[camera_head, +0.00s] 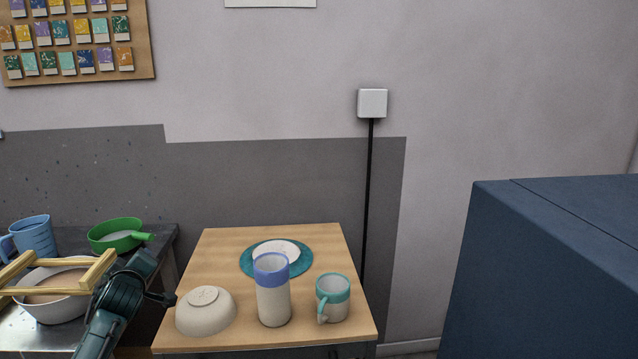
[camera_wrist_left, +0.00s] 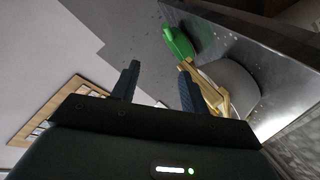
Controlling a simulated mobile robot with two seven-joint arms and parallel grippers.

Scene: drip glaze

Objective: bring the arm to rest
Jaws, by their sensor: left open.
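My left gripper (camera_wrist_left: 158,82) is open and empty in the left wrist view, with a clear gap between its two dark fingers. In the head view my left arm reaches up from the lower left, and its gripper (camera_head: 158,280) is between the metal bench and the wooden table (camera_head: 215,243). It is just left of an upturned beige bowl (camera_head: 205,311), apparently touching nothing. A tall cup with a blue upper band (camera_head: 272,303) and a mug with a teal upper band (camera_head: 333,302) stand upright on the table. My right gripper is not in view.
A light basin (camera_head: 55,312) with brownish liquid and a wooden frame (camera_head: 45,291) across it stands on the left bench, near a green pan (camera_head: 118,237) and blue jug (camera_head: 34,238). A teal round (camera_head: 304,262) bears a whitish disc. A navy block (camera_head: 540,265) fills the right.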

